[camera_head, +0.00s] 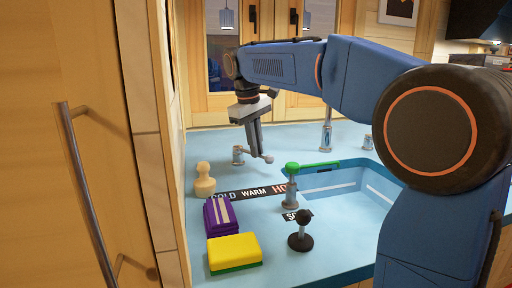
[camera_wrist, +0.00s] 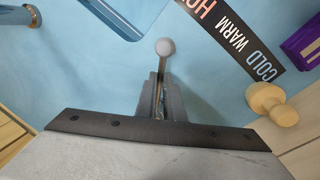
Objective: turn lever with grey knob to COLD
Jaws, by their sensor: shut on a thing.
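The lever's grey knob (camera_head: 268,159) shows just past my fingertips, to the right of its metal base (camera_head: 238,155). In the wrist view the round grey knob (camera_wrist: 165,47) stands out beyond the fingers, on a thin metal rod. My gripper (camera_head: 257,152) points down and is shut on the lever's rod, just behind the knob; the wrist view shows the rod between the two fingers (camera_wrist: 161,98). The black label strip (camera_head: 252,191) reads COLD, WARM and HOT from left to right. The knob is on the HOT side. The lever's base is hidden in the wrist view.
A green-knobbed lever (camera_head: 292,168) stands by the HOT end, at the sink (camera_head: 345,190). A black-knobbed lever (camera_head: 302,230) stands in front. A wooden peg-shaped piece (camera_head: 204,180), a purple block (camera_head: 220,214) and a yellow-green sponge (camera_head: 234,252) are at the left.

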